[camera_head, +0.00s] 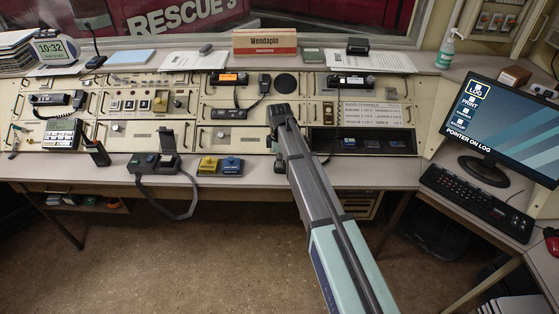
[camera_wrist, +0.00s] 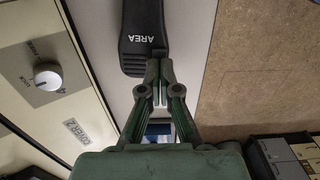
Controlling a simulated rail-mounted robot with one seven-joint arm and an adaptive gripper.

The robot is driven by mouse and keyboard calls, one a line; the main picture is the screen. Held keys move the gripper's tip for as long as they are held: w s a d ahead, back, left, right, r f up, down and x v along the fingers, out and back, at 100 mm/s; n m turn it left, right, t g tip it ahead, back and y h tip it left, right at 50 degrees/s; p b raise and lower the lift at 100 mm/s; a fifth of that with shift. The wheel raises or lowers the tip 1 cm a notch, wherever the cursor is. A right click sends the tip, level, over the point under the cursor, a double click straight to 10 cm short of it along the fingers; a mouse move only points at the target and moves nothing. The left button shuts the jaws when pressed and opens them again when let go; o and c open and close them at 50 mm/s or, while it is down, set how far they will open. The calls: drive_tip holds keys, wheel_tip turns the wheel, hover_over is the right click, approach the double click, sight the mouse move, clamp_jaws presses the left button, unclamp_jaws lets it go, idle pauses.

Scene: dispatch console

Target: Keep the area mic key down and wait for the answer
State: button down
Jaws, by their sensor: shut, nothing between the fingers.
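The area mic (camera_wrist: 147,35) is a black unit marked AREA at the top of the wrist view. It lies on the pale desk strip between console and floor. My gripper (camera_wrist: 158,66) is shut and empty, its fingertips together at the mic's near end. They overlap that end in the picture; I cannot tell whether they press on it. The key itself is hidden or too dark to make out. In the head view my arm comes down over the desk's front edge and largely hides this spot.
The console panel (camera_wrist: 45,90) with a white knob (camera_wrist: 47,76) lies beside the mic. In the head view, a black stand (camera_head: 167,160) and yellow and blue blocks (camera_head: 220,166) stand left of my arm. A monitor (camera_head: 505,125) and keyboard (camera_head: 477,202) are at right.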

drive_tip(key=shift+f, duration=0.1)
drive_tip(key=shift+s+f+b, duration=0.1)
drive_tip(key=shift+f+b, duration=0.3)
drive_tip(key=shift+f, duration=0.35)
drive_tip(key=shift+s+d+f, duration=0.1)
drive_tip(key=shift+s+f, duration=0.05)
drive_tip(key=shift+s, duration=0.1)
idle(1.1)
drive_tip(key=shift+w+r+p, duration=0.1)
drive_tip(key=shift+r+p, duration=0.35)
drive_tip(key=shift+r, duration=0.15)
wheel_tip(320, 180, up, 14)
drive_tip(key=shift+w, duration=0.15)
